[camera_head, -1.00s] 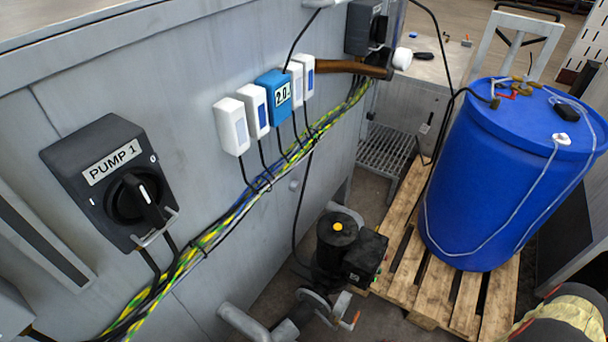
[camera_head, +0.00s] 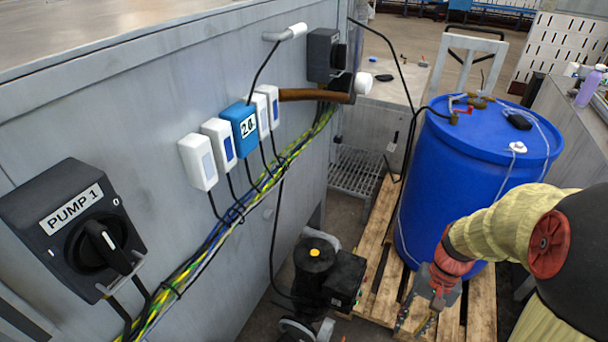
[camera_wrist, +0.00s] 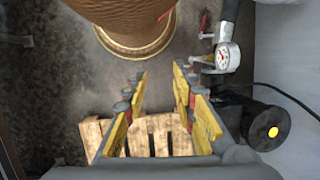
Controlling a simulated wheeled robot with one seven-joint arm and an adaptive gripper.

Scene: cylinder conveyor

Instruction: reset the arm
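My arm, in a yellowish sleeve with red joints, reaches in from the right edge in the head view. My gripper (camera_head: 418,310) hangs in front of the blue barrel (camera_head: 462,160), above the wooden pallet (camera_head: 483,300). In the wrist view my gripper (camera_wrist: 160,105) shows its two yellow-padded fingers well apart with nothing between them. The pallet (camera_wrist: 160,135) shows beneath the fingers. No object is held.
The grey machine housing (camera_head: 150,110) fills the left, with the PUMP 1 switch box (camera_head: 75,230) and cables. A black pump (camera_head: 320,270) stands on the floor beside the pallet. A pressure gauge (camera_wrist: 222,57) shows near the fingers. A brown ribbed round object (camera_wrist: 125,20) is above.

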